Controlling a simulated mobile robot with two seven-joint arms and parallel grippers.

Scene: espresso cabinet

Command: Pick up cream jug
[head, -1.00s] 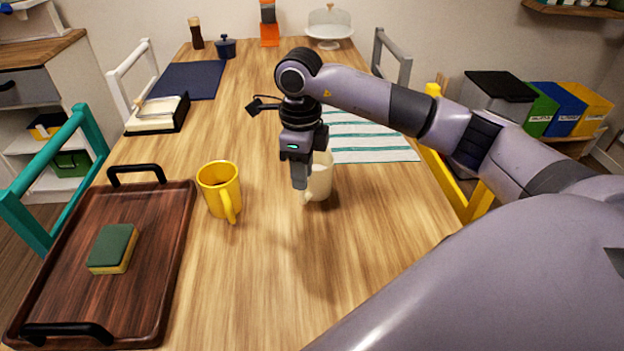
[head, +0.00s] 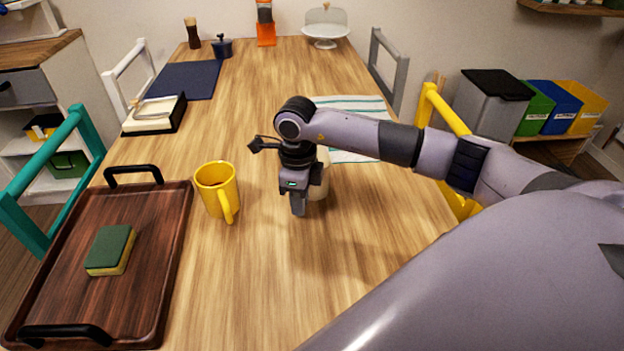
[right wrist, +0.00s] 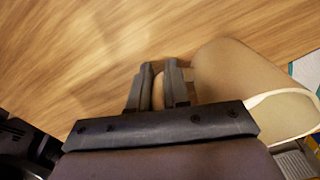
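The cream jug (head: 321,184) stands on the wooden table, partly hidden behind my right gripper in the head view. In the right wrist view the jug's pale body (right wrist: 235,82) lies on its side in the picture, with its rim at the lower right. My right gripper (head: 298,210) is low beside the jug, on its left. In the right wrist view its fingers (right wrist: 158,85) are close together on either side of the jug's handle, and look closed on it. My left gripper is not in view.
A yellow mug (head: 217,190) stands to the left of the jug. A dark wooden tray (head: 150,270) with a sponge (head: 110,250) is at the left front. A striped cloth (head: 352,145) lies behind my right arm. The table in front of the jug is clear.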

